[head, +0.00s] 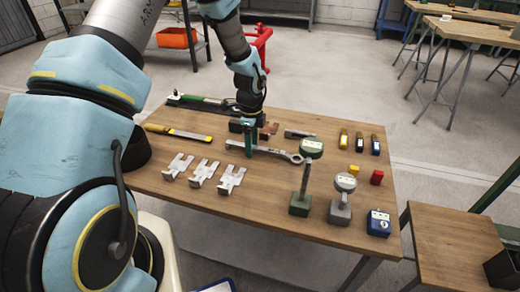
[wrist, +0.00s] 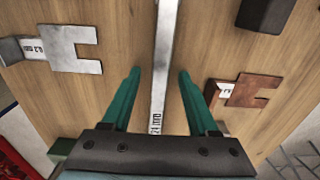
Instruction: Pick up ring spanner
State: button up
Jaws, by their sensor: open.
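The ring spanner (head: 272,152) is a long grey metal bar lying flat on the wooden table (head: 268,200), with its ring end to the right in the head view. My gripper (head: 249,155) points down over its left part. In the wrist view the spanner's shank (wrist: 164,60) runs between my two green fingers (wrist: 159,72), with a bare gap on both sides. The fingers are open and hold nothing. A size marking is printed on the shank near the gripper body. The spanner's ring is outside the wrist view, and its near end is hidden there by my gripper.
Several silver slotted plates (head: 203,174) lie at the left front. A copper plate (head: 270,128) and a dark block (wrist: 266,12) are close behind the spanner. A green gauge on a stand (head: 302,187) rises near the ring end. A yellow-handled tool (head: 180,133) lies left.

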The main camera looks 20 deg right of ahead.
grip_shut()
dwell(0.3)
dwell(1.1)
